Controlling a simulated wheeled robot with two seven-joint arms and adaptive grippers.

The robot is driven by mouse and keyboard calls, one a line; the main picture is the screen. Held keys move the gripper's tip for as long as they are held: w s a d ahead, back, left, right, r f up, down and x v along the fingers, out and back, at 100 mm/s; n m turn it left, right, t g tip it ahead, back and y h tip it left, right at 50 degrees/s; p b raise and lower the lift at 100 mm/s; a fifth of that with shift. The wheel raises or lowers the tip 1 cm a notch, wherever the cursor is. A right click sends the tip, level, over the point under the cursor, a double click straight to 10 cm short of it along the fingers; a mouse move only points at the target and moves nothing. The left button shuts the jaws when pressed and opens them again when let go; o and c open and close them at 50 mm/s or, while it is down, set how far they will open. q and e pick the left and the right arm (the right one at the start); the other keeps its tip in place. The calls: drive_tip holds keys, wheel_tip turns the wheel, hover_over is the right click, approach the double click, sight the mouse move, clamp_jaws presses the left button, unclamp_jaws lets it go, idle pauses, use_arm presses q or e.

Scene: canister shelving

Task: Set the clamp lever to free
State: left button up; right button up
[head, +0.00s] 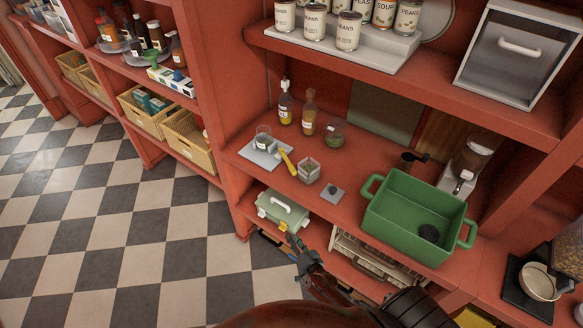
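The clamp lever (288,162) looks like a short yellow handle. It slants at the right edge of a pale grey base plate (258,152) on the middle shelf. A small glass jar (263,138) stands on that plate. My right gripper (293,242) is dark and small in the picture. It is below the lever, in front of the lower shelf and near a pale green lidded box (283,208) with yellow latches. It appears apart from the lever. Its fingers are too small and dark to tell open from shut. My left gripper is not in view.
A square glass jar (308,170), a small grey plate with a knob (332,195) and a big green pot (412,217) stand right of the lever. Bottles (308,113) stand behind. The upper shelf (470,90) overhangs the back. Checkered floor (100,220) is open at left.

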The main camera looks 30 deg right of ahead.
sight(290, 171)
drive_tip(key=w+d+r+m+h, duration=0.1)
drive_tip(key=w+r+m+h, duration=0.1)
drive_tip(key=r+m, duration=0.3)
drive_tip(key=w+d+r+m+h+p, duration=0.1)
drive_tip(key=w+d+r+m+h, duration=0.1)
drive_tip(key=r, duration=1)
drive_tip(key=w+d+r+m+h+p, duration=0.1)
drive_tip(key=w+r+m+h, duration=0.3)
drive_tip(key=w+r+m, duration=0.2)
drive_tip(key=shift+w+d+r+m+t, duration=0.15)
drive_tip(key=shift+r+m, duration=0.25)
drive_tip(key=shift+r, duration=0.25)
drive_tip(key=shift+w+d+r+m+t, duration=0.15)
drive_tip(key=shift+r+m, duration=0.25)
drive_tip(key=shift+r, duration=0.25)
drive_tip(key=shift+w+d+f, duration=0.1)
drive_tip(key=shift+d, duration=0.1)
drive_tip(key=x, duration=0.7)
drive_tip(key=shift+d, duration=0.1)
drive_tip(key=shift+c, duration=0.2)
clamp_jaws()
